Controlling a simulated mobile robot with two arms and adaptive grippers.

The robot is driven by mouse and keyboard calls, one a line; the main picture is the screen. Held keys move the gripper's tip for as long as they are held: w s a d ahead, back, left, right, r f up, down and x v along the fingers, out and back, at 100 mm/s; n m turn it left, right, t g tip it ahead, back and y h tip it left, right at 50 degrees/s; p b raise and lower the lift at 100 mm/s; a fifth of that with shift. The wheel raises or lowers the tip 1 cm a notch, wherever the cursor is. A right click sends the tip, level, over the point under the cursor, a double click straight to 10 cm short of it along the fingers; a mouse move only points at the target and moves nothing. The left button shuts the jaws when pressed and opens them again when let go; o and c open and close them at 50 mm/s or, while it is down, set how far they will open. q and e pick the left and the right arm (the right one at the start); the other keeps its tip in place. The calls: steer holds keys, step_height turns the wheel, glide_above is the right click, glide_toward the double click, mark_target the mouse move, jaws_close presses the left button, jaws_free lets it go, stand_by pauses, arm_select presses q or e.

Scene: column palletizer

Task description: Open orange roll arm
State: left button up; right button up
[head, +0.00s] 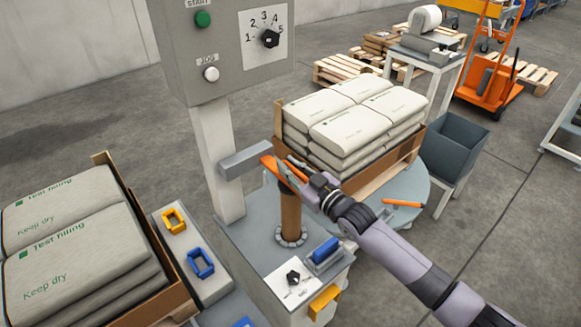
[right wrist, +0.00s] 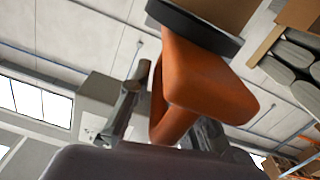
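The orange roll arm (head: 284,174) sits on top of the upright brown roll (head: 291,212), beside a grey bar on the control post. My right gripper (head: 308,188) is at the roll arm, coming in from its right side. In the right wrist view, the orange part (right wrist: 205,85) fills the middle, between and beyond the spread fingers of my right gripper (right wrist: 165,115). A gap shows between the left finger and the orange part; contact on the other side is hard to tell. My left gripper is not in view.
A grey control box (head: 225,50) with buttons and a dial stands above. Stacked white bags (head: 355,115) lie behind my gripper on a round turntable (head: 415,185). More bags (head: 75,235) fill a crate at left. A blue-grey bin (head: 452,150) stands at right.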

jaws_close()
stand_by(0.4)
steer(key=shift+w+r+p, duration=0.1)
steer(key=shift+r+p, duration=0.3)
steer(key=shift+p, duration=0.15)
steer(key=w+r+g+h+p, duration=0.1)
steer(key=r+p, duration=0.1)
steer(key=p, duration=0.2)
steer(key=w+a+r+g+h+p, duration=0.1)
steer(key=r+p, duration=0.1)
steer(key=p, duration=0.2)
steer(key=w+a+r+g+h+p, duration=0.1)
steer(key=r+g+p, duration=0.1)
steer(key=p, duration=0.1)
steer(key=shift+p, duration=0.4)
arm_select(q)
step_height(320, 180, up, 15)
steer(key=p, duration=0.1)
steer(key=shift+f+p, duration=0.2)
steer(key=shift+p, duration=0.15)
arm_select(e)
steer(key=shift+w+a+r+g+h, duration=0.4)
steer(key=shift+w+g+h, duration=0.2)
steer(key=shift+g, duration=0.2)
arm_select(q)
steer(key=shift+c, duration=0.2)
